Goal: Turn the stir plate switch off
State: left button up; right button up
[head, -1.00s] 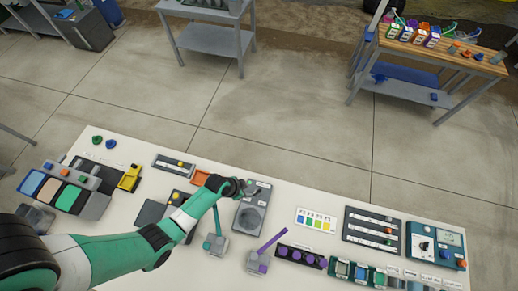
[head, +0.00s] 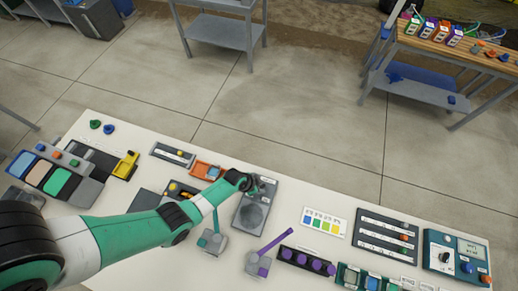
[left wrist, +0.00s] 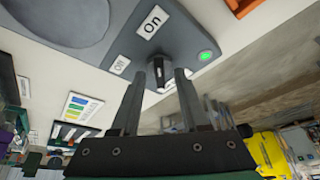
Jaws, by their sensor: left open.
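The stir plate (head: 250,214) is a grey box with a dark round top, lying on the white table. In the left wrist view its panel (left wrist: 185,32) carries an "On" label, an "Off" label and a lit green lamp (left wrist: 205,55). The small dark switch (left wrist: 158,72) with a pale mark stands out beside the labels; which label it is set to I cannot tell. My left gripper (left wrist: 158,90) is open, its two fingers on either side of the switch, contact unclear. In the head view my left gripper (head: 257,186) covers the plate's far end. My right gripper is not in view.
An orange device (head: 205,170) lies left of the plate. Grey stands with teal and purple rods (head: 275,242) rise nearby on the near side. A colour chart card (head: 323,221) and a dark rack (head: 386,236) lie to the right. The table's far edge is close behind the plate.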

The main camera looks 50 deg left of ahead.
pick_arm(q)
grip_shut()
